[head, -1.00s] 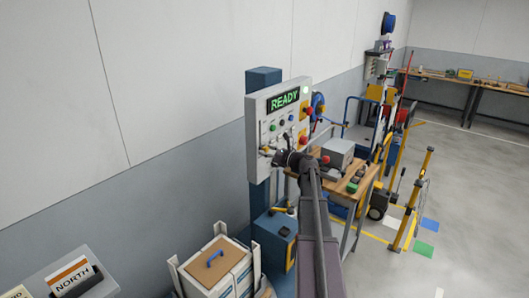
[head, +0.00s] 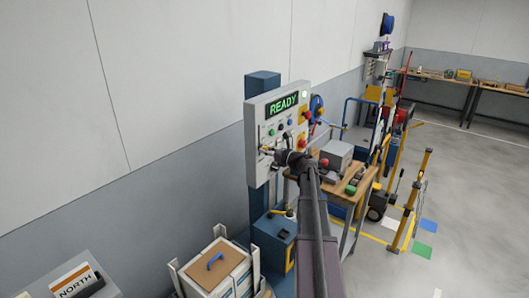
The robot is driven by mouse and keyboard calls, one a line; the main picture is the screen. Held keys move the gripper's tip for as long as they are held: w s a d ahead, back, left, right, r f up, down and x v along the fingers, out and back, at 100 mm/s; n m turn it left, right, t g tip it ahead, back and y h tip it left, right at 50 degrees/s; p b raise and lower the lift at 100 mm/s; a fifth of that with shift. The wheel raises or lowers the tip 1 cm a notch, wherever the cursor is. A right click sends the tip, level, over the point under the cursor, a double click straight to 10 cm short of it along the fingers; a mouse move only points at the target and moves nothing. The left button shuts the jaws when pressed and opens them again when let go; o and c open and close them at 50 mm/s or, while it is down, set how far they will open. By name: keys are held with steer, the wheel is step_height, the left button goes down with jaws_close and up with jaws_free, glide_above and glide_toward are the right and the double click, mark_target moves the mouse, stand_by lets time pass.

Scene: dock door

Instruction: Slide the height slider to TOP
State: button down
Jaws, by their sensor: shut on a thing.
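A light grey control panel (head: 255,112) is mounted on a dark blue post, with a green READY display (head: 283,103) at its top. My gripper (head: 267,150) is at the left part of the panel face, below the display. It is shut on a small part there, which fits the height slider's knob. The gripper and its wrist hide most of this part and the lower panel. The slider's track and its TOP mark are too small to make out.
A wooden bench (head: 347,192) with a grey box (head: 336,154) stands right of my arm.

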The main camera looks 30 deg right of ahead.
mark_target(259, 128)
steer(key=shift+r+p, duration=3.75)
steer(key=shift+r, duration=0.3)
steer(key=shift+w, duration=0.1)
steer(key=shift+c, duration=2)
jaws_free()
steer(key=shift+a, duration=0.15)
steer(key=shift+s+d, duration=0.3)
steer(key=shift+s, duration=0.25)
steer(key=v, duration=1.1)
